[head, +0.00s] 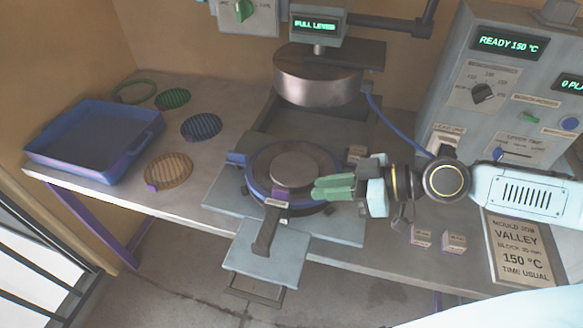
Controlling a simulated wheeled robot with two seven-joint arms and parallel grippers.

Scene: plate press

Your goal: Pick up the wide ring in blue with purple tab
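The wide blue ring (258,193) lies on the lower part of the press, around a dark round plate with a raised metal disc in its middle. My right gripper (318,189), with green fingers, reaches in from the right over the ring's right side. Its fingers hide part of the ring there. The fingers lie close together in this view, and I cannot tell whether they touch the ring or hold anything. My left gripper is not in view.
The press's upper metal head (318,82) hangs raised above the ring. A blue tray (90,142) stands at the left, near several round discs, one a tan disc (168,170). A control box (500,95) stands at the right. Small blocks (454,242) and a sign (520,247) are near the front.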

